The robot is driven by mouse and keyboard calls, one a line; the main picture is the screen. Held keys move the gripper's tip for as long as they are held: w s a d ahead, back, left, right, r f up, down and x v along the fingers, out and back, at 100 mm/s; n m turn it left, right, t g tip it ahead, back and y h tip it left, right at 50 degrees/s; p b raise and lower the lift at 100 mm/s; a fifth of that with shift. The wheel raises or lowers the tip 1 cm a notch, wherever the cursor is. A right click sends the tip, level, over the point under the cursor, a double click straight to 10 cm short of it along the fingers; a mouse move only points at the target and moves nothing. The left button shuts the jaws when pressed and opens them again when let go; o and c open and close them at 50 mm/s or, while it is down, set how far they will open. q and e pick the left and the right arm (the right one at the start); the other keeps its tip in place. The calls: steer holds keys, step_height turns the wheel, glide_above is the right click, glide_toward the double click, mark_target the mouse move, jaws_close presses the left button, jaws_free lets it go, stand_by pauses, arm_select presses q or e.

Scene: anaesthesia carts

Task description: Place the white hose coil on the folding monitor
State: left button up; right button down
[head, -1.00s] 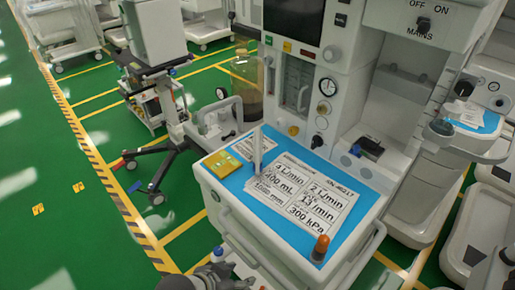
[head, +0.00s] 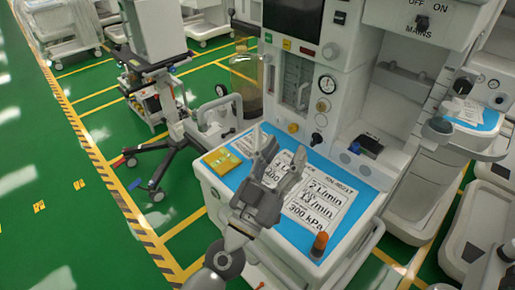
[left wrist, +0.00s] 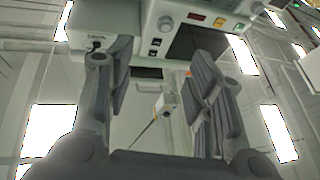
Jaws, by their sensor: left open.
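My left gripper (head: 279,152) is open, its fingers pointing up over the blue work surface (head: 283,232) of the anaesthesia machine. Nothing shows between its fingers in the head view. In the left wrist view the two fingers (left wrist: 160,75) stand apart, with the machine beyond them. A pale looped tube (head: 238,104) hangs at the machine's left side; I cannot tell whether it is the white hose coil. A dark screen (head: 292,18) is at the top of the machine; I cannot tell whether it is the folding monitor. My right gripper is out of view.
A wheeled stand (head: 157,160) is at left, and another cart (head: 478,110) at right. Green floor (head: 45,235) is clear at left.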

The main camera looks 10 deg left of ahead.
arm_select(q)
steer(key=w+a+f+n+y, duration=0.2)
steer(key=w+a+n+y, duration=0.35)
steer(key=y, duration=0.35)
steer(key=n+g+y, duration=0.3)
steer(key=g, duration=0.1)
glide_toward(256, 140)
steer(key=d+x, duration=0.1)
steer(key=x, duration=0.2)
steer(key=shift+m, duration=0.25)
steer(key=x, duration=0.3)
steer(key=a+x, duration=0.1)
steer(key=x, duration=0.2)
steer(key=shift+s, duration=0.1)
steer(key=shift+d+f+x, duration=0.1)
steer(key=shift+x, duration=1.2)
steer(key=shift+d+f+x, duration=0.15)
steer(key=shift+x, duration=1.15)
steer(key=shift+r, duration=0.1)
jaws_close()
